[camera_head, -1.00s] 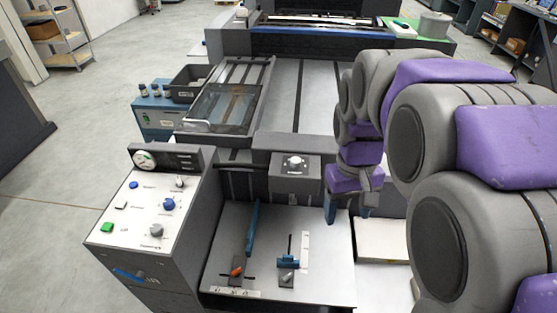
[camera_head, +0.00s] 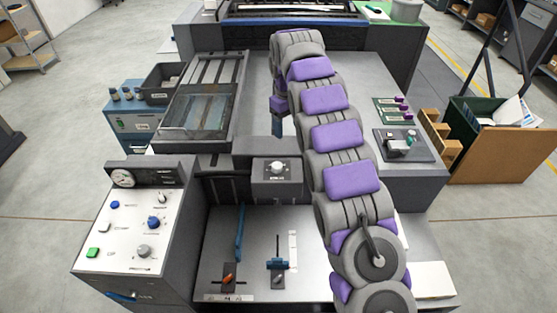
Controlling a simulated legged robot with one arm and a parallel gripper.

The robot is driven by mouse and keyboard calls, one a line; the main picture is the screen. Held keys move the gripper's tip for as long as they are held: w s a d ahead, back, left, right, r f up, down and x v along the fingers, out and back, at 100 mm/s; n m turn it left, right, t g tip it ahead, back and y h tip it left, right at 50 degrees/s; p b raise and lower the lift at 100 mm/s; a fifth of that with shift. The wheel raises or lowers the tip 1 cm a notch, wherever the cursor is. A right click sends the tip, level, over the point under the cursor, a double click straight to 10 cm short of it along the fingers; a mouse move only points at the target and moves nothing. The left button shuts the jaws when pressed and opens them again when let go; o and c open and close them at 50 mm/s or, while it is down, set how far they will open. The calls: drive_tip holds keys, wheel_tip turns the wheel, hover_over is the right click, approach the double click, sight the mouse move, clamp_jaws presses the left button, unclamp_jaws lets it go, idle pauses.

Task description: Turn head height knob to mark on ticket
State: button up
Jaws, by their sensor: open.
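A round pale knob (camera_head: 278,167) sits on a dark grey box (camera_head: 265,184) at the middle of the machine, with a label too small to read. It looks like the head height knob, but I cannot confirm this. My gripper (camera_head: 277,126) points down above and behind that box, apart from the knob.
A control panel (camera_head: 128,228) with several knobs, buttons and a gauge stands at left. A blue lever (camera_head: 240,232), a blue clamp (camera_head: 278,264) and a vertical white scale (camera_head: 293,250) are on the front plate. A glass-topped frame (camera_head: 195,118) lies behind. A green bin (camera_head: 480,128) stands at right.

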drive_tip(key=n, duration=0.1)
hover_over(277, 165)
wheel_tip(277, 165, down, 3)
wheel_tip(277, 165, down, 16)
drive_tip(key=shift+d+f+b, duration=0.1)
drive_tip(key=shift+d+b, duration=0.05)
drive_tip(key=shift+b, duration=0.9)
drive_tip(key=shift+f, duration=0.4)
drive_tip(key=shift+a, duration=0.2)
drive_tip(key=shift+c, duration=0.5)
drive_tip(key=c, duration=1)
drive_tip(key=shift+o, duration=0.2)
